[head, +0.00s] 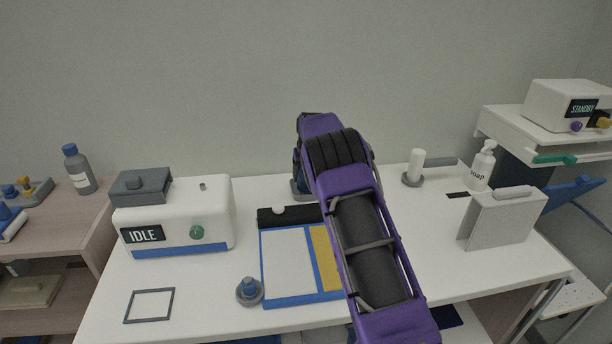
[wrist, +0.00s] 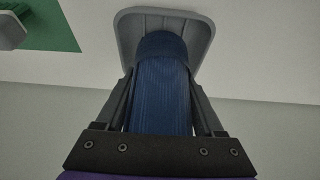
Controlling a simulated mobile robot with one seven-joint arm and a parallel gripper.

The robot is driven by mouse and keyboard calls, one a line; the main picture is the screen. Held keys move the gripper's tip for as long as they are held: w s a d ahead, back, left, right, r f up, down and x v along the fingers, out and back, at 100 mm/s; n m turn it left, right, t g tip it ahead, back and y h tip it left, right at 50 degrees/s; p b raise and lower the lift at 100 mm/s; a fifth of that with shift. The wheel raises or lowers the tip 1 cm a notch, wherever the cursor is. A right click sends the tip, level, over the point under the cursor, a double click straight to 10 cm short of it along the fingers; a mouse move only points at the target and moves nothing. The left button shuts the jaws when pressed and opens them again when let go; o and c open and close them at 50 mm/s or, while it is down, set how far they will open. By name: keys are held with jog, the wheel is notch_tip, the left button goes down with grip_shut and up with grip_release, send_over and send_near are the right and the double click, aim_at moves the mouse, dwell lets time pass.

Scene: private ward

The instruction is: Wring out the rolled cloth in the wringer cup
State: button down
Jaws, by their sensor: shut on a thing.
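A dark blue, ribbed roll, which I take for the rolled cloth (wrist: 160,95), stands between the two fingers of my gripper (wrist: 160,75) in the wrist view. My gripper is shut on its sides. The far end of the roll meets a grey, rounded-square piece, apparently the wringer cup (wrist: 132,32); I cannot tell how deep it sits. In the head view my purple arm hides the gripper and most of the roll. Only a dark blue strip and a corner of the grey cup (head: 300,194) show left of the arm, at the table's back.
A white machine (head: 217,215) reading IDLE stands at the left of the white table (head: 208,300). A white post (head: 416,165), soap bottle (head: 482,168) and grey-white holder (head: 497,225) stand at right.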

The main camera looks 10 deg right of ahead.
jog(key=shift+f, duration=0.1)
jog(key=shift+f+b, duration=0.4)
jog(key=shift+f, duration=0.1)
jog(key=shift+n+y+b, duration=0.4)
jog(key=shift+n+y, duration=0.1)
jog(key=shift+n, duration=0.6)
jog(key=n, duration=0.1)
jog(key=n+y, duration=0.1)
jog(key=n, duration=0.1)
jog(key=shift+a+r, duration=0.1)
jog(key=shift+a, duration=0.15)
jog(key=shift+m+h, duration=0.4)
jog(key=shift+m, duration=0.5)
jog(key=m+h, duration=0.1)
jog(key=m, duration=0.2)
jog(key=shift+d, duration=0.25)
jog(key=shift+m, duration=0.3)
